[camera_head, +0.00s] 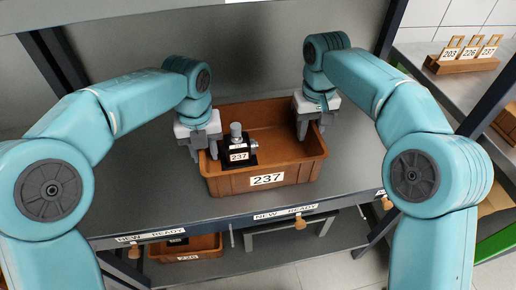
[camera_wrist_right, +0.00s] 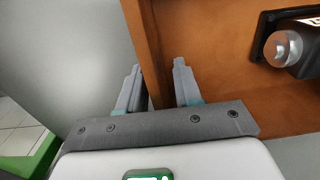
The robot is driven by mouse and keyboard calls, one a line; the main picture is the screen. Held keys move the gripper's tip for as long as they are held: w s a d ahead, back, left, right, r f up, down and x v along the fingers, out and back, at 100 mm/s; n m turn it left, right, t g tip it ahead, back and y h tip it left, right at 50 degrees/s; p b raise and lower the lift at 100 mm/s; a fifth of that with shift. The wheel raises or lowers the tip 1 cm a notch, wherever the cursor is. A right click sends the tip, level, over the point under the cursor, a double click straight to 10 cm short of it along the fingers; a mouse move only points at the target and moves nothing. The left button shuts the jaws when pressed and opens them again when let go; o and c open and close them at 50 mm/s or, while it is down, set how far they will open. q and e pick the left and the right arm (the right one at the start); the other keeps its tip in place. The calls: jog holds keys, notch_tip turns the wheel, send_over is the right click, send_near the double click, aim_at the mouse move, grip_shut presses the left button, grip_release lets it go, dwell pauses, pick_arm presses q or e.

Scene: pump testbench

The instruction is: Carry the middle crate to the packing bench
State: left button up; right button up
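An orange-brown crate (camera_head: 266,180) labelled 237 stands on the grey shelf. Inside it, at its left, is a black and grey pump (camera_head: 238,147) with a 237 label; its round end (camera_wrist_right: 283,47) shows in the right wrist view. My left gripper (camera_head: 205,154) is at the crate's left wall, its fingers apart on either side of it. My right gripper (camera_head: 309,130) is at the right wall. In the right wrist view its fingers (camera_wrist_right: 158,88) are apart, one outside and one inside the wall (camera_wrist_right: 147,50). The finger contact on the left is partly hidden.
The shelf's front edge (camera_head: 230,215) bears "NEW READY" labels. A lower crate (camera_head: 187,248) labelled 226 sits beneath. Dark posts stand at both sides. At right, a bench (camera_head: 428,62) carries a wooden holder (camera_head: 466,63) with tags 203, 226 and 237.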

pick_arm(q)
grip_shut()
pick_arm(e)
grip_shut()
pick_arm(q)
jog(key=shift+w+r, duration=0.1)
jog(key=shift+r, duration=0.05)
pick_arm(e)
jog(key=shift+w+r, duration=0.1)
